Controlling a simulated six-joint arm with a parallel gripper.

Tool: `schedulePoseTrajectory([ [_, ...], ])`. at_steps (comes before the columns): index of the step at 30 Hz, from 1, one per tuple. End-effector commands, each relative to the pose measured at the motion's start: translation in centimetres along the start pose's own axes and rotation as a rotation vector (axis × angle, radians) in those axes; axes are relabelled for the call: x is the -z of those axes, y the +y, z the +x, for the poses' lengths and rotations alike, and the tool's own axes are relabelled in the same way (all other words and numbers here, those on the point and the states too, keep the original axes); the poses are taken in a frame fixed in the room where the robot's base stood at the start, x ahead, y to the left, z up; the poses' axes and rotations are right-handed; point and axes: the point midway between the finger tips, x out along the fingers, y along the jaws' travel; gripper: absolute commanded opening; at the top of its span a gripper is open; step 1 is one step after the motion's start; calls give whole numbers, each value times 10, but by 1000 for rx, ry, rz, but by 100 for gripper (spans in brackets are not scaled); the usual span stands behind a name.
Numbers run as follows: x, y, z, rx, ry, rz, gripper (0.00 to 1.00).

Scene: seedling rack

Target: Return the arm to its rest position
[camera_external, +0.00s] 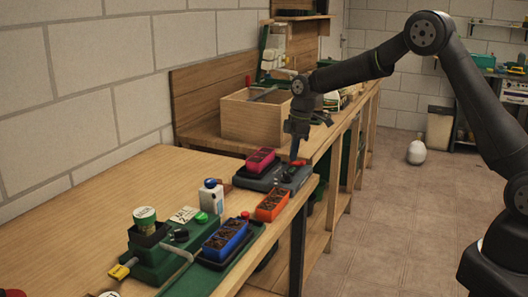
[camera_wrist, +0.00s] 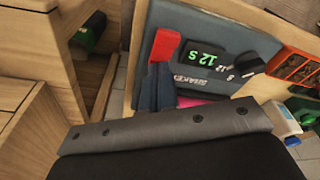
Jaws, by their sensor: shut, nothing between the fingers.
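My gripper (camera_external: 296,157) is shut and empty. It points down just above the front right end of a dark grey shaker (camera_external: 270,178), beside a red lever or switch. In the wrist view my fingertips (camera_wrist: 161,72) are together close to the red switch (camera_wrist: 166,46); I cannot tell whether they touch it.
On the bench, an orange seedling tray (camera_external: 271,206), a blue tray (camera_external: 226,240), a white bottle (camera_external: 211,196) and a green device (camera_external: 160,258) stand left of and nearer than the shaker. A wooden box (camera_external: 252,118) stands behind it. The bench's right edge drops to open floor.

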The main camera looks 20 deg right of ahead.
Motion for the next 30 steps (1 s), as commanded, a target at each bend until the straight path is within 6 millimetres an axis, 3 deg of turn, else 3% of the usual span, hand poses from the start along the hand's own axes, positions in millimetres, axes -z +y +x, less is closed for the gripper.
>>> schedulePoseTrajectory([
  [14, 1, 0, -4, -1, 1, 0, 0],
  [20, 5, 0, -29, -2, 2, -1, 0],
  [26, 11, 0, -69, -3, 3, -2, 0],
  [30, 5, -1, -39, 4, -3, 0, 0],
])
